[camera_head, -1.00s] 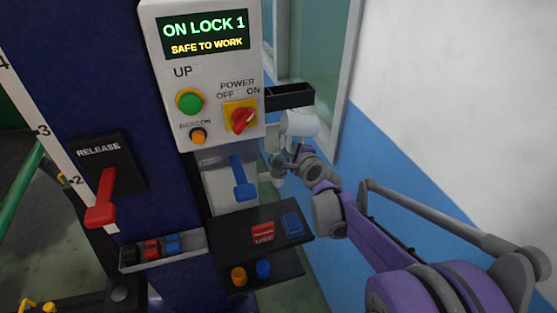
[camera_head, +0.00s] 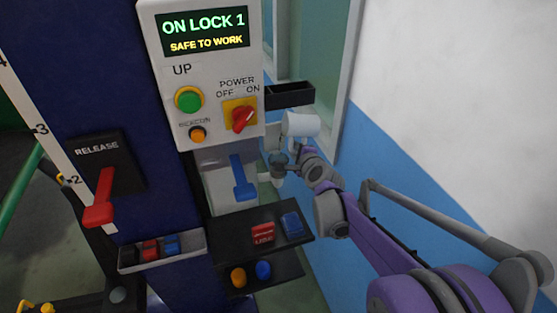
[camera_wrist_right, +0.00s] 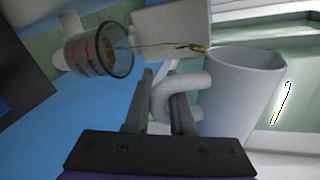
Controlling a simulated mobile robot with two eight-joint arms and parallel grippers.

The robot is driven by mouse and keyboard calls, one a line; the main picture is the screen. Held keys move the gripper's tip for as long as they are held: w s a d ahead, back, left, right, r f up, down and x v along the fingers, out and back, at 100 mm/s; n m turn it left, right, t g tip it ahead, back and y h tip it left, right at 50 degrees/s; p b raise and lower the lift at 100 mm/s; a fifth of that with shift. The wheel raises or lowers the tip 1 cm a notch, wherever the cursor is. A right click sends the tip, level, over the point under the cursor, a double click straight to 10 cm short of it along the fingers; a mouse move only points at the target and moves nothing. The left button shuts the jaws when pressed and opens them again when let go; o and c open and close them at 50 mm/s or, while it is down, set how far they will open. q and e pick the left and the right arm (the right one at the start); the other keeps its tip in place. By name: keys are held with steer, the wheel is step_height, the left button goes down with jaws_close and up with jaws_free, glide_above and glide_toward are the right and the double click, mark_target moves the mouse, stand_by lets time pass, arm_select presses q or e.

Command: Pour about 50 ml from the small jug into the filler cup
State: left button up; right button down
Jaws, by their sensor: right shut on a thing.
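The small jug (camera_head: 300,124) is pale grey-white and tipped over above the clear filler cup (camera_head: 278,158) in the head view. In the right wrist view the jug (camera_wrist_right: 243,85) is at the right, and my right gripper (camera_wrist_right: 160,85) is shut on its curved handle. A thin yellowish stream runs from the jug's lip to the filler cup (camera_wrist_right: 100,50), which has red marks and some amber liquid inside. The liquid level is hard to read. My right gripper is small and partly hidden in the head view. My left gripper is not in view.
A control box (camera_head: 205,75) with a lit display stands left of the jug. A black open tray (camera_head: 290,95) juts out behind the jug. Below are a black shelf (camera_head: 262,210) and a blue lever (camera_head: 240,185). A wall is close on the right.

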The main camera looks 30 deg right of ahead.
steer(key=a+m, duration=0.1)
steer(key=w+m+t+y, duration=0.1)
steer(key=m, duration=0.1)
steer(key=shift+a+f+p, duration=0.35)
steer(key=shift+a+f, duration=0.05)
steer(key=shift+s+r, duration=0.15)
steer(key=shift+s, duration=0.15)
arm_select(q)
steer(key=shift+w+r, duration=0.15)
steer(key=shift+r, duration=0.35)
arm_select(e)
steer(key=shift+w, duration=0.1)
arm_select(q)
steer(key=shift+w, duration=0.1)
arm_select(e)
steer(key=shift+w, duration=0.1)
